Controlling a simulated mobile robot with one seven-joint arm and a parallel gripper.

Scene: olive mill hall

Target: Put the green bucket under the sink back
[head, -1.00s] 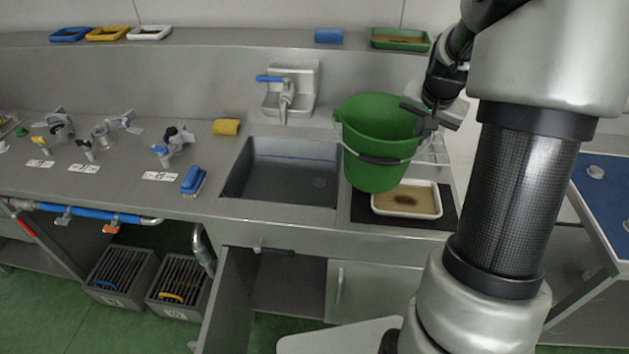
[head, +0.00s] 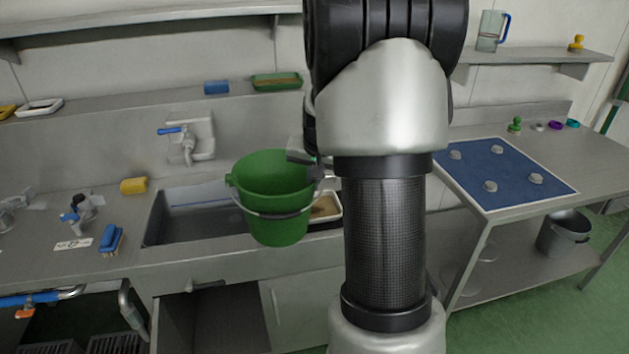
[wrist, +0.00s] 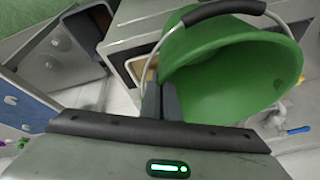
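The green bucket (head: 275,223) hangs upright in the air in the head view, in front of the right end of the sink (head: 167,222). My gripper (head: 318,170) is at the bucket's right side. In the wrist view my gripper (wrist: 161,88) has its fingers close together on the bucket's rim, beside the wire handle; the bucket (wrist: 235,75) looks empty. Below the sink, the cabinet (head: 218,318) stands open on its left side. Its right door (head: 303,308) is shut. The cabinet floor is mostly out of view.
A white tray (head: 326,209) sits right of the sink, partly hidden. A blue brush (head: 111,240) lies left of it. The tap (head: 186,145) is behind. At right stands a table with a blue mat (head: 510,170) and a metal bucket (head: 563,233) on its lower shelf.

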